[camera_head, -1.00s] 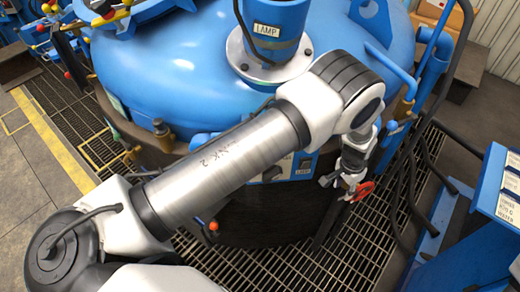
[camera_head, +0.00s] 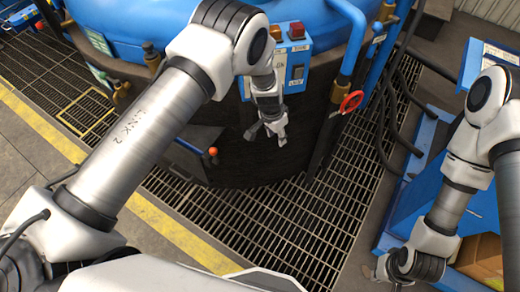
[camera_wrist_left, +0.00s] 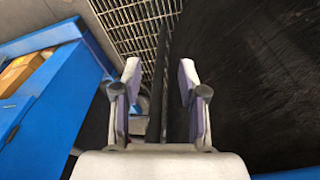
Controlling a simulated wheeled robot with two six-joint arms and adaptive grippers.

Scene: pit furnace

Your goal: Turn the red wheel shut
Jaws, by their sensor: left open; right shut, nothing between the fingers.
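The red wheel (camera_head: 351,102) sits on a pipe at the right side of the blue vessel in the head view. It is not visible in the left wrist view. My left gripper (camera_head: 266,138) is open and empty in front of the vessel's dark lower wall, to the left of the wheel and a little lower in the picture, clearly apart from it. Its two fingers (camera_wrist_left: 159,105) show spread in the left wrist view, with nothing between them. My right gripper (camera_head: 388,276) is at the bottom right, low by the blue cabinet, far from the wheel; its fingertips are small there.
A control box (camera_head: 291,62) with a red button is on the vessel above my left gripper. Dark hoses (camera_head: 388,125) hang right of the wheel. A blue cabinet (camera_head: 400,205) stands at the right. Grating floor (camera_head: 290,225) lies open in front of the vessel.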

